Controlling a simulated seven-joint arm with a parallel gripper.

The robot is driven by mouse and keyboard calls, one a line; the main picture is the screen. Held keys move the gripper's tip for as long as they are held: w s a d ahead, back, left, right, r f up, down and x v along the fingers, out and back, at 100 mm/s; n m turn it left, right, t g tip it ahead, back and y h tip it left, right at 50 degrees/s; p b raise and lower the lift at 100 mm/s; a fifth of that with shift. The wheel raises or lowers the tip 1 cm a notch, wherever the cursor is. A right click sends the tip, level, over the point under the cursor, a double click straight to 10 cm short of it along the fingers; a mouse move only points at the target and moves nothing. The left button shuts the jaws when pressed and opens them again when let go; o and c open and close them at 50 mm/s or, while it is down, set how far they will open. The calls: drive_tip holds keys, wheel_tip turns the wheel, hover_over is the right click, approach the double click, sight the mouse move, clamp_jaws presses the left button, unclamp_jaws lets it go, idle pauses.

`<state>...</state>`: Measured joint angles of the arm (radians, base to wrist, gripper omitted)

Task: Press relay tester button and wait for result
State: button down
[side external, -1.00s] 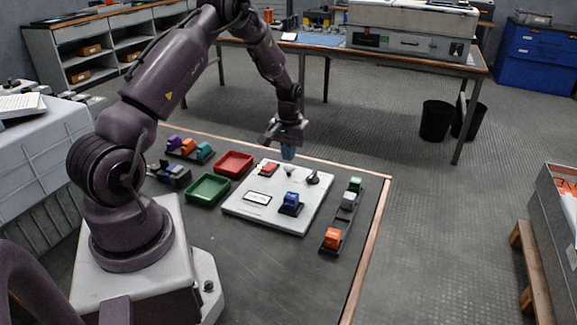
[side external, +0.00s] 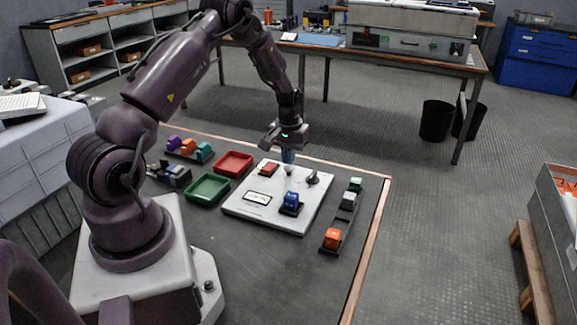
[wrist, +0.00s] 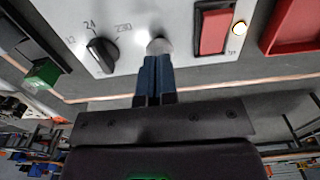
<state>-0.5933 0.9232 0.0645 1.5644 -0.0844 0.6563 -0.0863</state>
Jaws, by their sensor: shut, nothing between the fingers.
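The tester is a pale panel (side external: 240,208) on the dark table. A grey round button (wrist: 160,45) lies between a black knob (wrist: 102,54), marked 12, 24 and 230, and a red rocker switch (wrist: 214,31) with a lit lamp (wrist: 240,28). My gripper (side external: 288,160) is shut and empty, pointing down behind the button. In the wrist view its blue fingertips (wrist: 157,62) appear right at the button; I cannot tell whether they touch.
A red tray (side external: 234,163) and a green tray (side external: 208,189) stand left of the panel. Several coloured relays sit in a rack (side external: 343,226) to its right and in racks at the left. The front of the table is clear.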

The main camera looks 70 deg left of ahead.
drive_tip(key=shift+f, duration=1.15)
drive_tip(key=shift+r, duration=3.5)
drive_tip(key=shift+s+d, duration=0.1)
drive_tip(key=shift+s, duration=0.05)
drive_tip(key=s+d+r+m+t, duration=0.2)
drive_tip(key=s+d+r+m, duration=0.2)
drive_tip(key=s+d+r, duration=0.4)
drive_tip(key=s+d+r+m+t, duration=0.3)
drive_tip(key=s+d+r, duration=0.6)
drive_tip(key=d+r, duration=0.7)
drive_tip(key=d+m, duration=0.2)
drive_tip(key=d, duration=0.1)
drive_tip(key=shift+r+t, duration=0.3)
drive_tip(key=shift+r, duration=0.05)
